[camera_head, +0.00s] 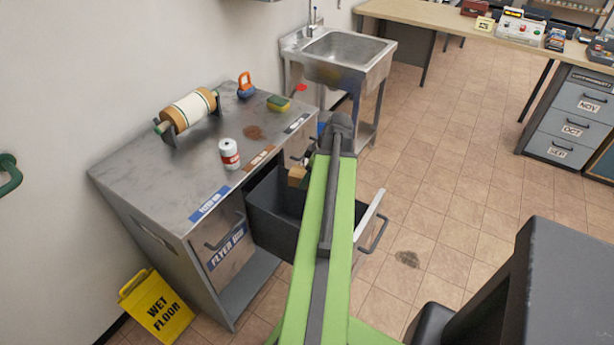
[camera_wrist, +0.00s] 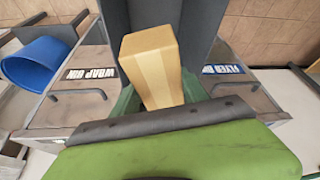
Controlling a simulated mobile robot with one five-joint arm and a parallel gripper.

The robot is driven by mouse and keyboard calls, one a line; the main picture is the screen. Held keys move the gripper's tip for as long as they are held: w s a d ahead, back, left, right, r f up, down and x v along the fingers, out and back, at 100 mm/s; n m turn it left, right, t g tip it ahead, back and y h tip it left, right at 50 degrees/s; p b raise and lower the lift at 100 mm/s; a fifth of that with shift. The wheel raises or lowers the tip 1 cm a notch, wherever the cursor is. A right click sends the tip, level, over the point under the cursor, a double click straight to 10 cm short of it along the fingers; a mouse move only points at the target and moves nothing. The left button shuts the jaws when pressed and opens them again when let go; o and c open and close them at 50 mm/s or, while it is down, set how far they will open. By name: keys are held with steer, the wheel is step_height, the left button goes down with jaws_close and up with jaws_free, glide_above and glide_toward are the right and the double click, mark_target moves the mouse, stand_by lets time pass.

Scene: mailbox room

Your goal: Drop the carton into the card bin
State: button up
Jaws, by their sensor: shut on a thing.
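The carton, a small tan box with a paler tape strip, shows in the wrist view (camera_wrist: 148,58) and small in the head view (camera_head: 297,176). My gripper (camera_wrist: 160,96) is shut on it; the green fingers lie at its sides. The card bin seems to be the dark grey pulled-out drawer (camera_head: 268,212) under the brown label, whose text is too small to read. The carton appears over the drawer opening, between its grey walls (camera_wrist: 207,22) in the wrist view. Its height above the drawer floor cannot be told. My green arm hides the drawer's right part.
The steel counter (camera_head: 160,170) holds a paper roll (camera_head: 188,108), a can (camera_head: 229,154) and a sponge (camera_head: 278,103). The shut flyer bin (camera_head: 222,250) and wrap bin (camera_wrist: 70,100) flank the drawer. A yellow wet-floor sign (camera_head: 157,305) stands at left. Floor at right is mostly clear.

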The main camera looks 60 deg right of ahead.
steer(key=o, duration=1.4)
steer(key=shift+o, duration=0.2)
steer(key=p+v, duration=1.6)
steer(key=v, duration=0.1)
steer(key=shift+s, duration=0.2)
